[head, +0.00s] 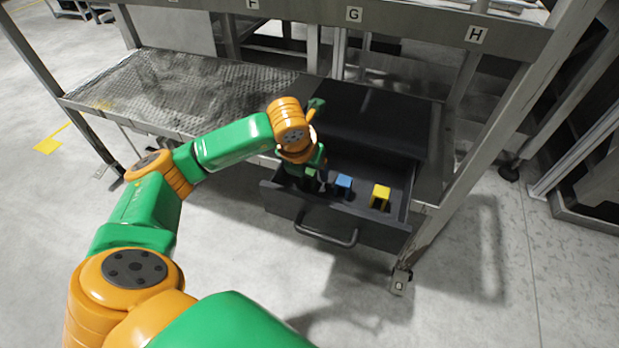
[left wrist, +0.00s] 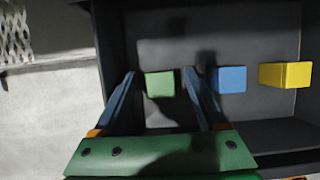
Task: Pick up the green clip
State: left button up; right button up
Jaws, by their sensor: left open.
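The green clip (left wrist: 160,85) is a small green block inside the open drawer (head: 336,224). In the left wrist view it shows between the two blue fingers of my left gripper (left wrist: 159,73), with a gap on each side. My left gripper (head: 308,172) is open and reaches down into the left part of the drawer in the head view. It partly hides that part of the drawer. I cannot tell how far the fingertips are above the clip. My right gripper is not in view.
A blue clip (head: 343,181) and a yellow clip (head: 380,195) stand in the drawer to the right of the green one. The drawer walls and front handle (head: 328,236) surround them. A dark box-like top (head: 370,118) lies behind, beside a perforated metal shelf (head: 185,85).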

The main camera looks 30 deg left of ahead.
aim_at(308, 171)
pick_arm(q)
grip_shut()
jog(key=shift+r, duration=0.15)
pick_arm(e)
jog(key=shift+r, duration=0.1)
pick_arm(q)
notch_tip(308, 171, up, 4)
jog(key=shift+s+f+p, duration=0.1)
jog(key=shift+p, duration=0.8)
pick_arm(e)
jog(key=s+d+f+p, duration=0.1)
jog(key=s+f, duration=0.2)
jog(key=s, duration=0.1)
pick_arm(q)
jog(key=s+r+b, duration=0.1)
jog(key=s+r, duration=0.3)
jog(key=s, duration=0.3)
jog(key=s+d+r+b, duration=0.1)
jog(key=s+r+b, duration=0.1)
jog(key=s+r, duration=0.3)
jog(key=shift+s+d, duration=0.15)
jog(key=shift+s, duration=0.75)
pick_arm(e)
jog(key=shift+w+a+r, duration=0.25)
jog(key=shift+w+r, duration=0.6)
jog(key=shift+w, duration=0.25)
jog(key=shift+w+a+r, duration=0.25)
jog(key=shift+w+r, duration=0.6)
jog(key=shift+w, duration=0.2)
